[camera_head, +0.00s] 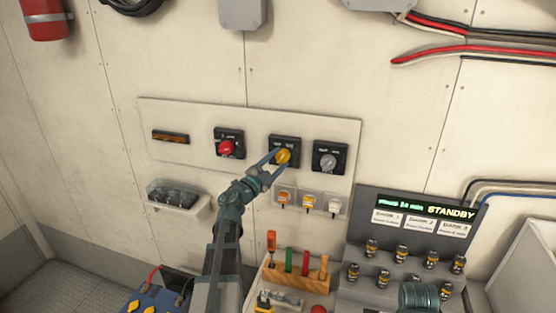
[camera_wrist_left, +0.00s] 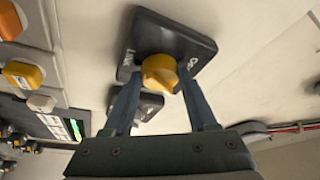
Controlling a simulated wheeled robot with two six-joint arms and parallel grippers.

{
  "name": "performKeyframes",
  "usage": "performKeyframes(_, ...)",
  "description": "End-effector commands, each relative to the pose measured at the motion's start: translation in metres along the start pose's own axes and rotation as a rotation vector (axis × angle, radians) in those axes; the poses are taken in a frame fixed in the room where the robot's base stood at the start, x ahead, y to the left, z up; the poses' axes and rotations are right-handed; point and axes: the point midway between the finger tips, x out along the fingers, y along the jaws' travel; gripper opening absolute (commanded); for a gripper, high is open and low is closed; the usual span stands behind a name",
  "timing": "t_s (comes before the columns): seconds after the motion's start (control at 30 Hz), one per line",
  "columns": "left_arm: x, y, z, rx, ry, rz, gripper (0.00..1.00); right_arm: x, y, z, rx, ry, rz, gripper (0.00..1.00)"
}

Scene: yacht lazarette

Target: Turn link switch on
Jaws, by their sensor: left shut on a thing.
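The yellow rotary knob (camera_head: 283,157) sits on a black square plate, the middle of three switches on the white wall panel (camera_head: 190,107). I take it as the link switch; its small labels are hard to read. In the left wrist view the knob (camera_wrist_left: 160,72) stands out from its black plate (camera_wrist_left: 178,38). My left gripper (camera_head: 276,157) reaches up from below and is shut on the yellow knob, one finger on each side. My right gripper is not in view.
A red knob (camera_head: 226,148) is left of the yellow one and a grey knob (camera_head: 328,161) is close on its right. Small orange and white switches (camera_head: 308,202) sit just below. A tool rack (camera_head: 296,273) and a STANDBY console (camera_head: 420,215) stand lower right.

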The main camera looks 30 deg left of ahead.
Motion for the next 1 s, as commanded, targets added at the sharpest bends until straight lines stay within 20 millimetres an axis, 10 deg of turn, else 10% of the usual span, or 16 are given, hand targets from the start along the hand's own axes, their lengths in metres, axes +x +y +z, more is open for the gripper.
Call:
performKeyframes(0.47,-0.0001,0.0005,-0.0003,0.013,0.001,0.006,0.02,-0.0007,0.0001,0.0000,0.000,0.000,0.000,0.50)
performKeyframes(0.5,-0.0001,0.0005,-0.0003,0.013,0.001,0.006,0.63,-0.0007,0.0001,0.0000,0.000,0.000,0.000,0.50)
performKeyframes(0.63,-0.0001,0.0004,-0.0002,0.012,0.001,0.005,0.87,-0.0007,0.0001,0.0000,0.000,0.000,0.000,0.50)
performKeyframes(1.0,-0.0055,0.0006,0.0000,0.012,-0.001,0.004,0.88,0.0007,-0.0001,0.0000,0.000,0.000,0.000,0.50)
